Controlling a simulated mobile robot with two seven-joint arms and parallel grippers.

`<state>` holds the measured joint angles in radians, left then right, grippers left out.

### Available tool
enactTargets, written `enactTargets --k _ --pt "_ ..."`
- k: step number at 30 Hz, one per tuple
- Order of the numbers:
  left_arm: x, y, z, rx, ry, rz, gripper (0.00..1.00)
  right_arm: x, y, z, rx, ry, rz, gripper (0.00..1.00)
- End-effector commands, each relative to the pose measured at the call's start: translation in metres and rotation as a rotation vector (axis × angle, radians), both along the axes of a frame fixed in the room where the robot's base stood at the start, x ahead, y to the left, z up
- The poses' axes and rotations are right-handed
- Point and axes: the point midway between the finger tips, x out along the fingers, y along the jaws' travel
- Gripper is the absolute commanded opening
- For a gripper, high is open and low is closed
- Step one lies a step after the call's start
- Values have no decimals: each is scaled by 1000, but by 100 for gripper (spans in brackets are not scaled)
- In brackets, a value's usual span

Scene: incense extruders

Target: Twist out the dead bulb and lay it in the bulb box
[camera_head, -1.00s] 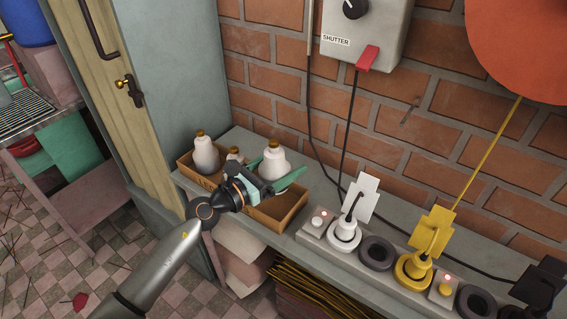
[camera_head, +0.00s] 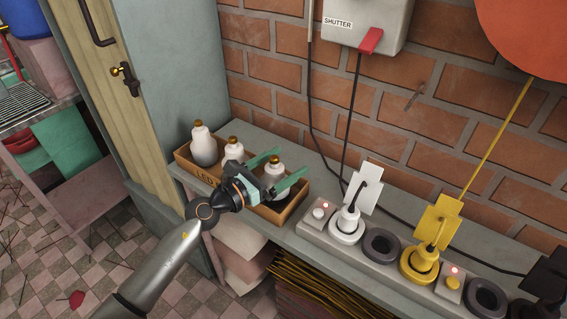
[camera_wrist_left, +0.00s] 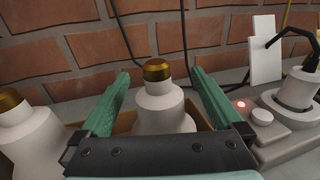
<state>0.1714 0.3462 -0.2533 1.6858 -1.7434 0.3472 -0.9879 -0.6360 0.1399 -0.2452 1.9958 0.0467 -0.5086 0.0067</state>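The bulb box (camera_head: 292,212) is a brown open carton with "LED" lettering on its front, on the grey ledge. A white bulb with a brass cap (camera_head: 277,180) stands upright in its right part. My left gripper (camera_head: 289,163) is over the box with its green fingers spread on either side of this bulb. In the left wrist view the bulb (camera_wrist_left: 165,108) stands between the fingers with gaps on both sides. Two more white bulbs, one at the left end (camera_head: 203,148) and one in the middle (camera_head: 232,153), stand in the box. My right gripper is out of view.
Right of the box is a socket strip (camera_head: 315,222) with a lit switch, a white plug (camera_head: 346,219), dark empty ring sockets (camera_head: 381,245) and a yellow plug (camera_head: 420,262). A brick wall stands behind. A shutter box (camera_head: 365,18) hangs above with cables.

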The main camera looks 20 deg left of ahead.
Motion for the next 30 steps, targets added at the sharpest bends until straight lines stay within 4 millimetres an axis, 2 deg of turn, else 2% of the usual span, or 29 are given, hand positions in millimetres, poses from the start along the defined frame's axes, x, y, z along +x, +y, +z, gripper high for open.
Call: enactTargets --k 8,21,30 --pt "-7 5 -2 2 3 1 100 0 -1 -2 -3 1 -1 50" --pt "-78 50 -4 3 3 0 100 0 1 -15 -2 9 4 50" --pt "-103 66 -2 1 1 0 100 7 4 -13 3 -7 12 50"
